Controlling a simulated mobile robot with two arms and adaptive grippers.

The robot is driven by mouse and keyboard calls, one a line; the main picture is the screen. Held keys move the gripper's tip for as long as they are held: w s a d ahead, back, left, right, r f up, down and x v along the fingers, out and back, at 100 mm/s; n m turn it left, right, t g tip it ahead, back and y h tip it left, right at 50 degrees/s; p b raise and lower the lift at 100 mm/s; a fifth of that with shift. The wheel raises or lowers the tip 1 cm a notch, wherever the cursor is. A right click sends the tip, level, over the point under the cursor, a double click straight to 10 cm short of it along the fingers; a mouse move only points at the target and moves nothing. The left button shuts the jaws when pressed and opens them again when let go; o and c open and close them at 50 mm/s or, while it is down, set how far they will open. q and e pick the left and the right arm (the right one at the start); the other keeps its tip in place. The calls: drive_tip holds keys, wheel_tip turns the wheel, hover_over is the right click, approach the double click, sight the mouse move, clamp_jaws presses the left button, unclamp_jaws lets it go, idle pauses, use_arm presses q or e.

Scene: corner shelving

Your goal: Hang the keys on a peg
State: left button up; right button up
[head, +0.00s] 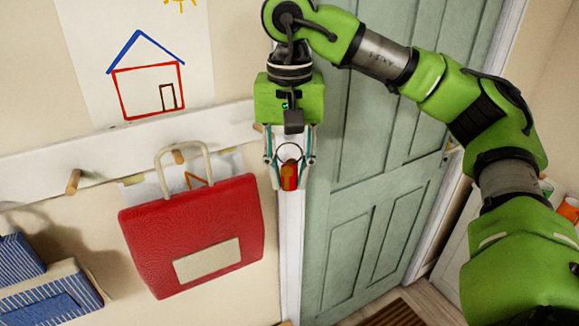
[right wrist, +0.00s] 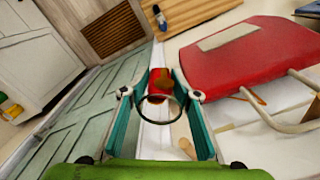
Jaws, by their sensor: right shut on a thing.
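The keys (head: 289,178), a dark ring with a red tag and a brass-coloured key, hang between the fingers of my right gripper (head: 290,186). That gripper is shut on them and points down in front of the white door frame. In the right wrist view the ring and red tag (right wrist: 157,77) show between the teal fingers. A white peg rail (head: 120,152) crosses the wall to the left. Wooden pegs show at its left (head: 74,181), at the bag handle (head: 179,157), and at its right end (head: 258,128), partly hidden beside my gripper. My left gripper is out of view.
A red bag (head: 190,220) with a cream handle hangs at the middle peg. Blue striped boxes (head: 45,295) stand at lower left. A green door (head: 375,160) is behind my right arm. A house drawing (head: 145,80) is above the rail.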

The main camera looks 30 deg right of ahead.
drive_tip(key=w+f+p, duration=0.1)
drive_tip(key=w+p, duration=0.3)
drive_tip(key=w, duration=0.5)
drive_tip(key=shift+w+d+f, duration=0.2)
drive_tip(key=shift+w+d, duration=0.05)
drive_tip(key=shift+w, duration=0.15)
idle(0.5)
idle(0.6)
drive_tip(key=o, duration=1.2)
drive_tip(key=shift+o, duration=0.2)
wheel_tip(320, 180, up, 12)
drive_tip(key=shift+r, duration=0.1)
